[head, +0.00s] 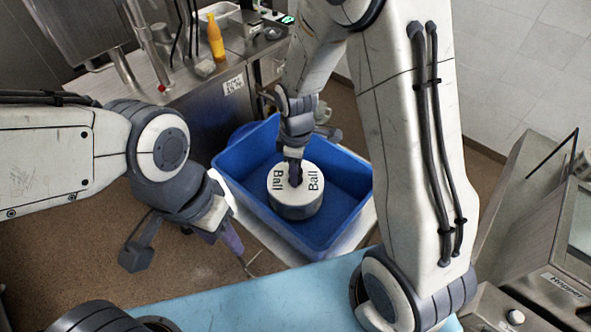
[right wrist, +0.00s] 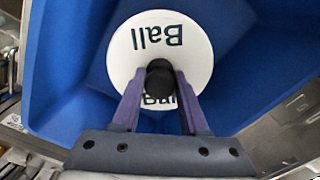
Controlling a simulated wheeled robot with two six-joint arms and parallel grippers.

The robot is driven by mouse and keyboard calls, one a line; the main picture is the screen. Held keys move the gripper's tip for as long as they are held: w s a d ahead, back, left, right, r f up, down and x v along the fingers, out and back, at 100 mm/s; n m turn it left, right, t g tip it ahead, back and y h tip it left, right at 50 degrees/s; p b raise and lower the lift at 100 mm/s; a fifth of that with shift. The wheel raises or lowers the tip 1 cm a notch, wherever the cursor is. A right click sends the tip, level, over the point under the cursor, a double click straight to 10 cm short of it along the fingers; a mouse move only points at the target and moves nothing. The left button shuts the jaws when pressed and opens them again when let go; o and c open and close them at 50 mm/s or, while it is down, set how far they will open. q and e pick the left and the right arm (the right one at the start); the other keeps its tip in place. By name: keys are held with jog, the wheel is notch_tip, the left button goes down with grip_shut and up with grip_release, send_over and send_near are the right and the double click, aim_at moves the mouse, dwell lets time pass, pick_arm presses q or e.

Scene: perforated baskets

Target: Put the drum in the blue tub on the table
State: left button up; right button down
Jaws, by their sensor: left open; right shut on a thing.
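The drum (head: 296,207) is a short round cylinder with a white top printed "Ball", a grey side and a dark knob in the middle. It is upright inside the walls of the blue tub (head: 345,165); I cannot tell whether it touches the tub's floor. My right gripper (head: 294,178) comes from above and is shut on the drum's knob. The right wrist view shows its purple fingers (right wrist: 160,92) on the knob and the drum's white top (right wrist: 185,35) against blue walls (right wrist: 62,70). My left gripper (head: 190,243) is open and empty, left of the tub.
The tub stands on a light table (head: 265,245). A steel counter behind holds a yellow bottle (head: 215,37) and a white container (head: 218,12). A light blue surface (head: 250,303) lies in front. Steel equipment (head: 530,230) stands at right.

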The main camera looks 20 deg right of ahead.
jog(key=shift+c, duration=1.7)
grip_release()
jog(key=shift+o, duration=0.3)
jog(key=shift+o, duration=1.4)
jog(key=shift+r+p, duration=3.95)
jog(key=shift+r, duration=0.65)
jog(key=shift+f, duration=0.1)
